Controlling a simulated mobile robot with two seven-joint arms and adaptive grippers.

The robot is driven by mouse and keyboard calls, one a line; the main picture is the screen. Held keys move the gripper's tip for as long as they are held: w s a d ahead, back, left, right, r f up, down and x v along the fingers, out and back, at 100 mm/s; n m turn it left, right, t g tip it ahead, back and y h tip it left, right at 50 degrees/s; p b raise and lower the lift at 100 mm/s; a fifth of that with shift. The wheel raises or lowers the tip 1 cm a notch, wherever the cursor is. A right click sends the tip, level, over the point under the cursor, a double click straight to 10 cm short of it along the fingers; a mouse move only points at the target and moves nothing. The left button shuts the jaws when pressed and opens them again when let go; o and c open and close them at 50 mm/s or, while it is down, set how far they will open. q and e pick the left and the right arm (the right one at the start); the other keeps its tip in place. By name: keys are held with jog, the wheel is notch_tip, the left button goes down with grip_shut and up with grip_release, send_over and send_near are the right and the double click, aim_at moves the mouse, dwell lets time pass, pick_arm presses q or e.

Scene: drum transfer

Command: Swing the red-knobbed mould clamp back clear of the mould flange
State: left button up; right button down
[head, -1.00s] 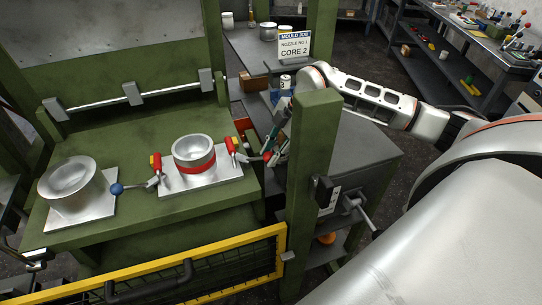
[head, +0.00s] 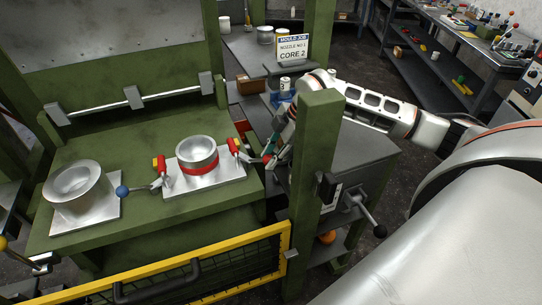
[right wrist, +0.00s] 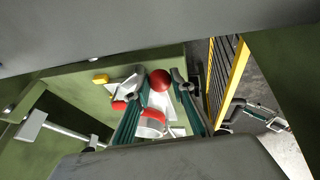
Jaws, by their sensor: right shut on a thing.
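The mould (head: 197,156), a silver cup with a red band, stands on a pale square plate (head: 228,174) on the green press table. The red-knobbed clamp (head: 234,147) is at the plate's right, its lever reaching right to the red knob (head: 266,158). My right gripper (head: 275,151) is at this knob, coming from the right behind the green post. In the right wrist view, the red knob (right wrist: 160,79) sits between the fingertips of my right gripper (right wrist: 162,76), which is shut on it. Whether the clamp touches the flange is unclear. My left gripper is out of view.
A blue-knobbed clamp (head: 158,169) is left of the mould, near a second silver part (head: 75,185) on its own plate. A green post (head: 316,170) stands close to my right gripper. A yellow-railed guard (head: 200,264) runs along the front.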

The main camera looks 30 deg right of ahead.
dwell(0.4)
jog(key=c, duration=2)
grip_release()
jog(key=shift+r, duration=0.1)
jog(key=v, duration=1.2)
